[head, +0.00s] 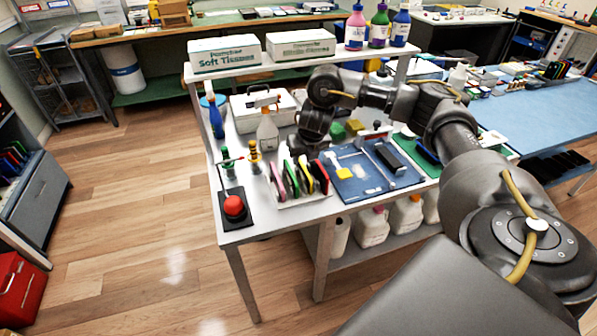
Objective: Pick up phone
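Several phones in coloured cases, pink, green, yellow and red among them, stand on edge in a white rack (305,201) near the front edge of the workbench (262,226). A dark flat object, possibly a phone, lies on the right part of the blue mat (352,189). My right gripper (309,160) reaches in from the right and points down just behind and above the rack. Its fingertips are small and dark, so I cannot tell whether they are open or shut or touch a phone. My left gripper is out of view.
A red button (234,207) on a black base stands at the front left. Spray bottles (267,130) and small screwdriver-like tools stand behind it. A shelf with tissue boxes (224,54) and coloured bottles rises at the back. Open floor (150,220) lies to the left.

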